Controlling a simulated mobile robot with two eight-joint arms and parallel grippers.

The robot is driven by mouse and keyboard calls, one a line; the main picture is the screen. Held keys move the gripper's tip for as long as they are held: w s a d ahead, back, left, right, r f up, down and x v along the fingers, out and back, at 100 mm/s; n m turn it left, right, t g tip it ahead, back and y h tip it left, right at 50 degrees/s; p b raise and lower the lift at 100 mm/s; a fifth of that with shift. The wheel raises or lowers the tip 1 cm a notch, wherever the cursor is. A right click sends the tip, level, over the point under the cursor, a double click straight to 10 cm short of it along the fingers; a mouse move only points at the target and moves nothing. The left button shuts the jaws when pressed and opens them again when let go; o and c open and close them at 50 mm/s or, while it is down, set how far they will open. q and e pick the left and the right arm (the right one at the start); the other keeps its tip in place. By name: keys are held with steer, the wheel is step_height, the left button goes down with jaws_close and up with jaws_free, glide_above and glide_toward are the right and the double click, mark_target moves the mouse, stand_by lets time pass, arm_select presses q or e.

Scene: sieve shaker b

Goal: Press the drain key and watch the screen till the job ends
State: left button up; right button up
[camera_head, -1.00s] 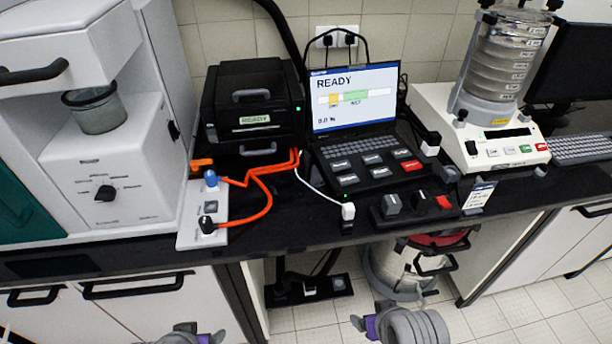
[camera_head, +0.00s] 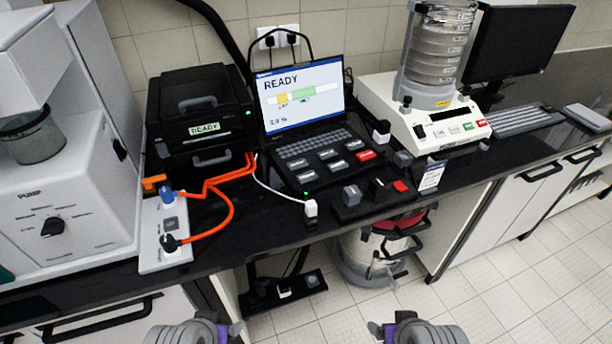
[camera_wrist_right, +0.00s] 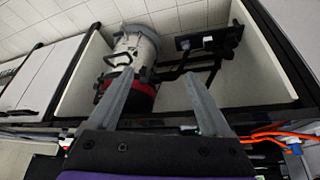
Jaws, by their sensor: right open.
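The laptop screen (camera_head: 300,97) reads READY above a bar with a yellow and a green block. Below its keyboard, a black key panel (camera_head: 317,181) carries several grey keys (camera_head: 329,154) and one red key (camera_head: 366,155). Their labels are too small to read, so I cannot tell which is the drain key. My right gripper (camera_wrist_right: 163,75) is open and empty in the wrist view, apart from the keys. My left gripper (camera_head: 228,333) shows only partly at the bottom of the head view; its jaws cannot be made out.
A black printer-like box (camera_head: 200,112) also showing READY stands left of the laptop. A white socket block (camera_head: 164,232) with orange cables lies before it. A sieve shaker (camera_head: 434,125) stands to the right. A drum-shaped vacuum (camera_head: 375,250) sits under the bench.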

jaws_close()
stand_by(0.5)
stand_by(1.4)
